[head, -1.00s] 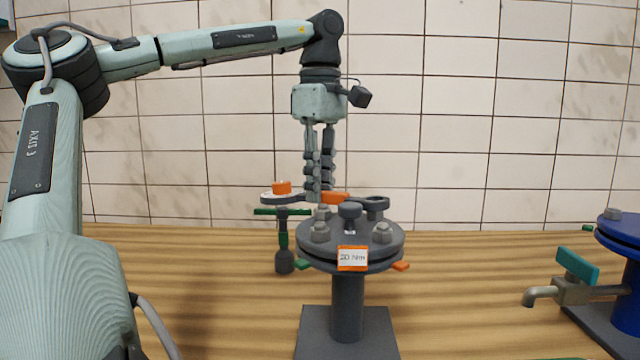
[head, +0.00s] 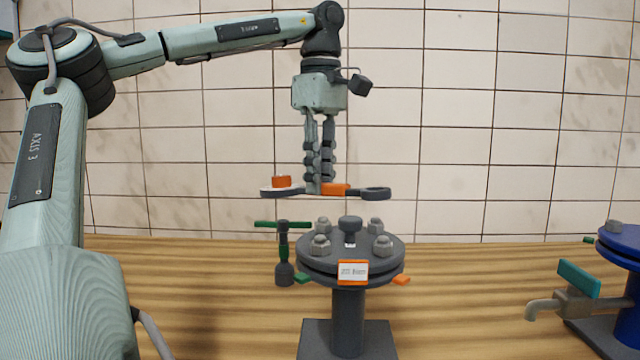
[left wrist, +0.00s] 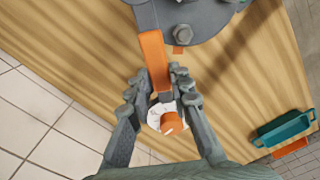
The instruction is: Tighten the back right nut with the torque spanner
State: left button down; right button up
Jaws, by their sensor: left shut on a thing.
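My left gripper (head: 319,188) is shut on the torque spanner, on its orange grip (head: 334,189). The spanner lies level above the dark round flange (head: 310,259), its ring end (head: 376,193) pointing right and clear of the nuts. Its white dial and orange knob (left wrist: 170,121) show in the left wrist view. The back right nut (head: 375,225) sits on the flange below the ring end. Other grey nuts stand at back left (head: 323,225), front left (head: 320,245) and front right (head: 383,246). My right gripper is in neither current view.
A dark knob (head: 350,225) stands at the flange's middle, with an orange-framed label on the front. A green-handled tool (head: 283,250) is left of the flange. A blue flange (head: 622,239) and teal-handled tap (head: 578,279) stand at right. The tiled wall is behind.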

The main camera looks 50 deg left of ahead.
pick_arm(q)
jog(key=shift+r, duration=0.3)
jog(key=shift+d+r+y, duration=0.2)
jog(key=shift+r+y, duration=0.3)
jog(key=shift+r, duration=0.45)
jog(key=shift+f, duration=2.15)
jog(key=shift+f, duration=0.2)
jog(key=shift+f+b, duration=0.5)
jog(key=shift+f, duration=0.4)
